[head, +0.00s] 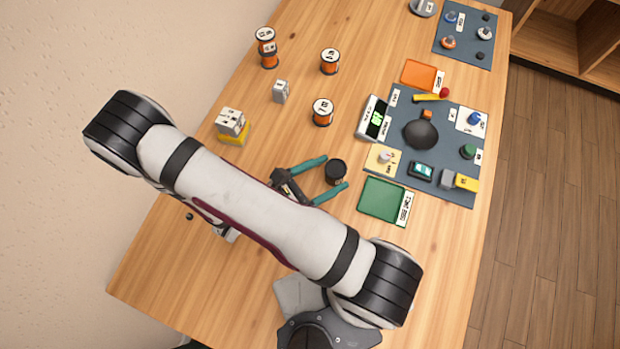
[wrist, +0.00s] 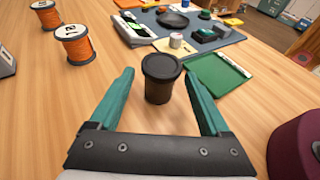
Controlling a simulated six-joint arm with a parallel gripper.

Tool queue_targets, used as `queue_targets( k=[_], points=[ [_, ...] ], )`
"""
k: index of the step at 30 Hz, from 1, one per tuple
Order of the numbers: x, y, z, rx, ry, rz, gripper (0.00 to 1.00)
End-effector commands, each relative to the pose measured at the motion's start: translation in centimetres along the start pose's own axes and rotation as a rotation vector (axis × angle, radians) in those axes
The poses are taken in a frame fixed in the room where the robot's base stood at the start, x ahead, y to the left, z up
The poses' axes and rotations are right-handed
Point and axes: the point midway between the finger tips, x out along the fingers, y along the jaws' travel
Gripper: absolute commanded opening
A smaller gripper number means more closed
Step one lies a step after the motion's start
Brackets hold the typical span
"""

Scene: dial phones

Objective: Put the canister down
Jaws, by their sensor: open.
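The canister is a small black lidded cylinder (head: 335,172) standing upright on the wooden table (head: 190,255). My gripper (head: 335,173), with teal fingers, is open, and the canister stands between its fingertips. In the wrist view the canister (wrist: 161,78) is between the two fingers (wrist: 165,88), with a gap visible on both sides. Its base appears to rest on the table.
A green tray (head: 381,200) lies just right of the canister. Beyond it is a dark mat (head: 455,185) with several small items. Orange spools (head: 322,112) and a grey block (head: 280,92) stand further back. Bare wood surrounds the canister's left side.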

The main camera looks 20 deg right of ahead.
Motion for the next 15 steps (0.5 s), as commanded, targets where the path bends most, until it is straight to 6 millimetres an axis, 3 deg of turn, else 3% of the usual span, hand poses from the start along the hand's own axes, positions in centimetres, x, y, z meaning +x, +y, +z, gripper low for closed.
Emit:
queue_targets(
  k=[6,11,15],
  points=[
    [-4.7,0.1,-0.1,0.002,0.003,0.005,0.81],
    [-6.4,0.0,0.1,0.01,0.006,-0.006,0.81],
    [-7.2,-1.0,3.3,0.233,0.093,-0.186,0.81]
  ],
)
